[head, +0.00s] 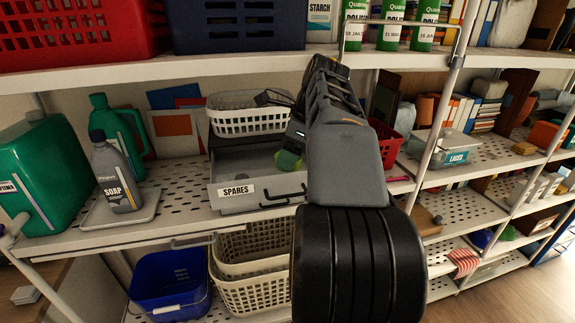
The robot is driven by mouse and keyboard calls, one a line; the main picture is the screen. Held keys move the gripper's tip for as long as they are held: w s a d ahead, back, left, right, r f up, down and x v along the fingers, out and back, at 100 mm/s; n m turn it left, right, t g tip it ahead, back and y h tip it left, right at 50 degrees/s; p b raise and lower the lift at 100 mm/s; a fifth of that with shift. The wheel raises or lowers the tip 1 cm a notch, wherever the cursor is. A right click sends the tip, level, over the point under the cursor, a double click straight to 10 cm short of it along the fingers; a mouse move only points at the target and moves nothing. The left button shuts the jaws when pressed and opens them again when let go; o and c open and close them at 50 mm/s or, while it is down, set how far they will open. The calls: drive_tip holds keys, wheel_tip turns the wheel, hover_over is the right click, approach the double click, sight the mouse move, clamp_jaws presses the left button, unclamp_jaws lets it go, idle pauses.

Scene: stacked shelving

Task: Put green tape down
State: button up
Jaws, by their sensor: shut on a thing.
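The green tape (288,160) is a small round green thing, partly hidden by my gripper. My gripper (292,150) points down at it and is shut on it, though the fingertips are hard to make out. The tape is over the open grey drawer labelled SPARES (236,191), near its right side. I cannot tell whether the tape touches the drawer floor. My arm covers the right end of the drawer.
A white basket (249,122) sits just behind and above the drawer. A grey soap bottle (117,177) stands on a tray to the left, by a large green jug (45,172). A red basket (387,146) is right of my arm. The upper shelf (180,68) overhangs.

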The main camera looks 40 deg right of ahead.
drive_tip(key=shift+w+f, duration=0.25)
drive_tip(key=shift+f, duration=1.55)
drive_tip(key=shift+s, duration=0.1)
drive_tip(key=shift+f, duration=0.2)
drive_tip(key=o, duration=0.6)
drive_tip(key=shift+r, duration=0.1)
drive_tip(key=shift+o, duration=0.2)
drive_tip(key=shift+r+p, duration=0.25)
drive_tip(key=shift+p, duration=0.1)
drive_tip(key=v, duration=0.7)
drive_tip(key=shift+d+r, duration=0.1)
